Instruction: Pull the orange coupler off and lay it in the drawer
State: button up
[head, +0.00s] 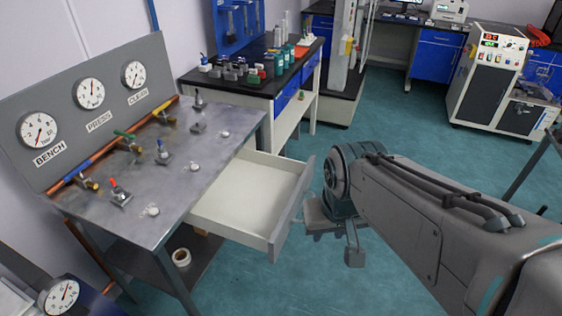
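The drawer (238,202) is pulled out of the right side of the grey bench and looks empty. I cannot clearly pick out an orange coupler. My gripper (352,246) hangs to the right of the drawer, pointing down and apart from the bench. My arm partly hides it, and I cannot make out the gap between its fingers. No held object shows.
The grey bench top (185,190) carries several levered fittings and pale knobs. Behind it stands a gauge panel (60,95). A black-topped side table (215,80) with bottles is at the back. A white roll (181,257) lies under the bench.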

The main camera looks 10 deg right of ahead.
aim_at(251, 191)
jog(key=i, duration=0.25)
jog(key=u, duration=0.95)
jog(key=k, duration=1.3)
jog(key=i, duration=0.5)
jog(key=u, duration=1)
jog(key=i, duration=1.55)
jog(key=z, duration=0.85)
